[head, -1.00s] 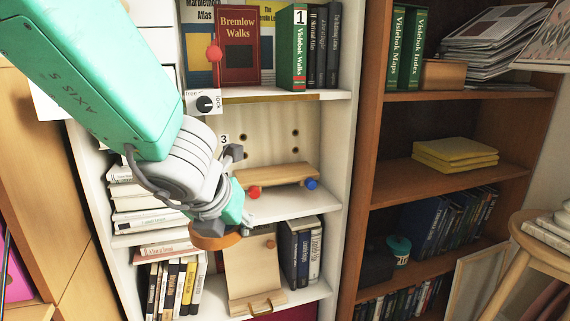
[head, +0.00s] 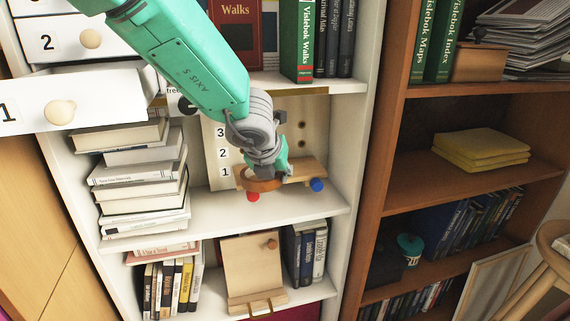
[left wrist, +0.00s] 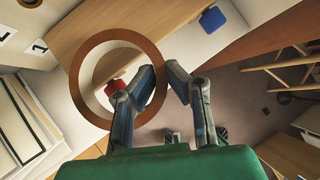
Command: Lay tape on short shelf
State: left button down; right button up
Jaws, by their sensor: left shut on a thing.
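The tape (head: 262,185) is a brown-orange ring. My left gripper (head: 273,172) is shut on one side of it, and the left wrist view shows the ring (left wrist: 78,75) with its right edge between the fingers (left wrist: 163,85). The short shelf (head: 303,171) is a light wooden board with a red and a blue knob in the white bookcase, and it also shows in the left wrist view (left wrist: 170,22). The tape overlaps the left part of the board in the head view; I cannot tell whether they touch. My right gripper is not in view.
A pegboard numbered 1 to 3 (head: 222,137) stands behind the short shelf. Stacked books (head: 140,180) are on the left, and a drawer marked 1 (head: 25,107) juts out. A wooden clipboard-like board (head: 250,265) is below. A brown bookcase (head: 395,180) stands to the right.

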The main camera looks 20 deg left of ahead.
pick_arm(q)
jog(key=shift+w+d, duration=0.1)
jog(key=shift+w, duration=0.55)
jog(key=w, duration=0.1)
jog(key=w+f, duration=0.1)
jog(key=w, duration=0.1)
jog(key=shift+w+f, duration=0.2)
jog(key=shift+f, duration=0.15)
jog(key=shift+s, duration=0.1)
jog(key=c, duration=1.6)
grip_release()
jog(key=shift+r, duration=0.1)
